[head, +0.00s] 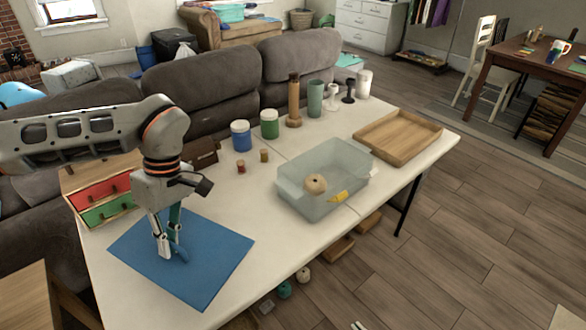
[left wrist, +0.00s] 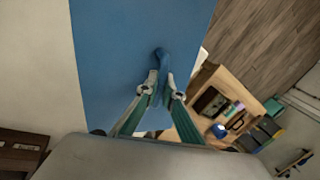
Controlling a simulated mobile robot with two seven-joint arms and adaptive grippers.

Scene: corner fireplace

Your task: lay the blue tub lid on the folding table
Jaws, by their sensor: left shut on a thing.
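The blue tub lid (head: 205,275) is a flat blue sheet with a raised handle, over the near left end of the white folding table (head: 262,240). My left gripper (head: 172,252) is above the lid, pointing down, shut on its handle. In the left wrist view the lid (left wrist: 115,60) spreads beneath the left fingertips (left wrist: 161,88), with the handle between them. The lid looks roughly level; I cannot tell if it touches the tabletop. Small pale tips at the bottom edge of the head view seem to be my right gripper (head: 358,326); most of it is hidden.
A clear tub (head: 300,200) holding a round tan thing and a yellow thing stands mid-table. A wooden tray (head: 400,137) is at the right end. Small drawers (head: 102,195), jars (head: 241,137) and candle holders line the back. Bare tabletop lies between lid and tub.

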